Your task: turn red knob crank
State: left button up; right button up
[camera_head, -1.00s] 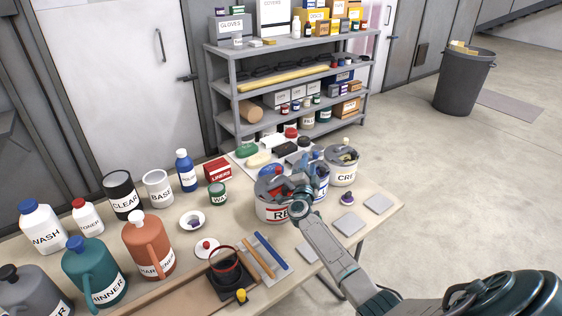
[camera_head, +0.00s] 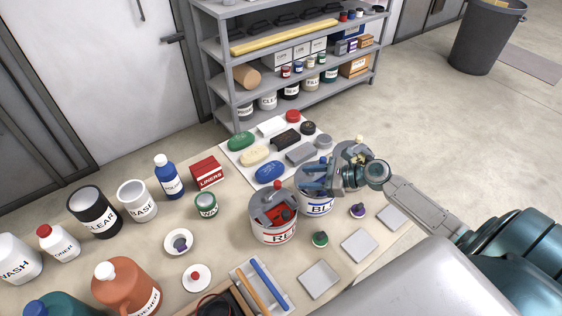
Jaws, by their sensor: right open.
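The red-labelled can (camera_head: 272,232) stands on the table, with a grey crank mechanism on its open top. Its small red knob (camera_head: 277,185) sticks up at the far side, and red contents show inside. Beside it on the right stands the blue-labelled can (camera_head: 317,207). My right gripper (camera_head: 322,179) is open over the blue-labelled can's top, to the right of the red knob and apart from it. The gripper hides part of that can and its crank. My left gripper is not in view.
A third can with a cream knob (camera_head: 359,141) stands behind my gripper. Grey square pads (camera_head: 319,279) lie in front. A white mat (camera_head: 240,158) with coloured blocks lies behind the cans.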

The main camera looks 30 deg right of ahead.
aim_at(277, 182)
jog(key=shift+g, duration=0.4)
jog(key=p+x, duration=0.1)
jog(key=x, duration=0.2)
jog(key=p+x, duration=0.1)
jog(key=x, duration=0.2)
jog(key=s+a+p+x, duration=0.1)
jog(key=x, duration=0.2)
jog(key=shift+r, duration=0.3)
jog(key=shift+w+a+f+p, duration=0.3)
jog(key=shift+a+f, duration=0.05)
jog(key=shift+a, duration=0.15)
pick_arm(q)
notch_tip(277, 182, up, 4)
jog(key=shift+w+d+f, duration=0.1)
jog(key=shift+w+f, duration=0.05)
pick_arm(e)
jog(key=shift+c, duration=0.4)
grip_shut()
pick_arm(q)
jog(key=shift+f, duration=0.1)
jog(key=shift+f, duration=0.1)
pick_arm(e)
jog(key=shift+w+f+y, duration=0.1)
jog(key=shift+y, duration=0.2)
